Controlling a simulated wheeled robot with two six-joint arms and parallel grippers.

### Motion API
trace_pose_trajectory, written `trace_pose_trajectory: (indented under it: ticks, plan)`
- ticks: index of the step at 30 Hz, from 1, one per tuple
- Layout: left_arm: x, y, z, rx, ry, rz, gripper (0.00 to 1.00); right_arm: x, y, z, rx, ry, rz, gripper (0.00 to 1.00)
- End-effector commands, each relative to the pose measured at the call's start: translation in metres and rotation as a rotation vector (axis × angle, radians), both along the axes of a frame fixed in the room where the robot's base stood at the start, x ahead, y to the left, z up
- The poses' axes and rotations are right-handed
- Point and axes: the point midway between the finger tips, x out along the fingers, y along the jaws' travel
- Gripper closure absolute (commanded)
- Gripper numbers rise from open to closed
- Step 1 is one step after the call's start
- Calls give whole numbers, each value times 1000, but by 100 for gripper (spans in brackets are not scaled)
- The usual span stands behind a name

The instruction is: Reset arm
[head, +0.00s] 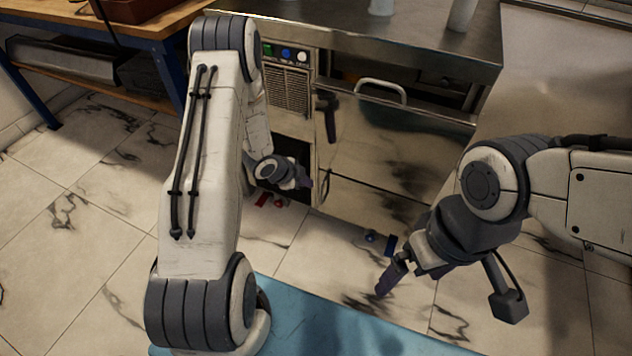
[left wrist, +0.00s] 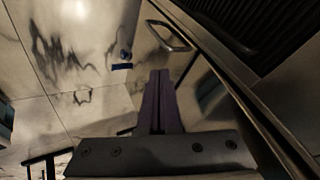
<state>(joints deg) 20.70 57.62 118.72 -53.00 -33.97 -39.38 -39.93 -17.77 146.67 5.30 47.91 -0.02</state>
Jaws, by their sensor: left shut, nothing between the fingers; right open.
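My left gripper (head: 308,183) is in front of the metal cabinet, near its dark lower opening. In the left wrist view its purple fingers (left wrist: 158,102) are together with nothing between them. My right gripper (head: 384,284) hangs low over the tiled floor, to the right of my left arm. It is open and holds nothing; one purple finger shows clearly and the other is hard to make out. Both arms are apart from each other.
The metal cabinet (head: 375,145) has a bar handle (head: 381,92) and a panel with coloured buttons (head: 286,53). White containers stand on its top. A wooden bench (head: 140,28) is at the upper left. Small red (head: 262,200) and blue (head: 370,236) pieces appear near the cabinet's foot.

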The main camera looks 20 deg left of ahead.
Motion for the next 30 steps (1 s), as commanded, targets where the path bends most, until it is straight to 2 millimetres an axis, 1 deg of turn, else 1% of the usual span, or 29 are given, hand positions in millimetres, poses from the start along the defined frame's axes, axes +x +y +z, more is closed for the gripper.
trace_pose_trajectory:
  ticks: [1, 3, 11, 13, 14, 17, 20, 21, 23, 24, 26, 27, 29, 30]
  plan:
    - [-2, 2, 6, 0, -1, 0, 100, 0, 0, 4, 0, 0, 0, 0]
    - [-5, 4, 10, 1, 0, -1, 100, 0, 0, 5, 0, 0, 0, 0]
    - [-7, 5, 12, 2, 2, -1, 100, 0, 0, 5, -1, 1, 0, 0]
    - [-4, 1, 19, 14, 9, 6, 100, 0, 0, 5, -1, 1, 0, 0]
    - [-2, -1, 24, 23, 14, 12, 100, 0, 0, 5, -1, 1, 0, 0]
    - [3, -17, 53, 66, 49, 56, 100, 0, 0, 5, -1, 1, 0, 0]
    - [-1, -45, 94, 110, 100, 138, 100, 0, 0, 5, -1, 1, 0, 0]
    - [-7, -58, 112, 121, 122, 176, 100, 0, 0, 5, -1, 1, 0, 0]
    - [-21, -79, 137, 128, 156, 237, 100, 0, 0, 5, -1, 1, 0, 0]
    - [-33, -92, 153, 130, 179, 277, 100, 0, 0, 5, -1, 1, 0, 0]
    - [-55, -113, 176, 124, 218, 334, 100, 0, 0, 5, -1, 1, 0, 0]
    - [-73, -126, 190, 116, 246, 372, 100, 0, 0, 5, -1, 1, 0, 0]
    - [-103, -144, 208, 102, 292, 420, 100, 0, 0, 5, -1, 1, 0, 0]
    - [-123, -154, 218, 90, 325, 449, 100, 0, 0, 5, 0, 0, 0, 0]
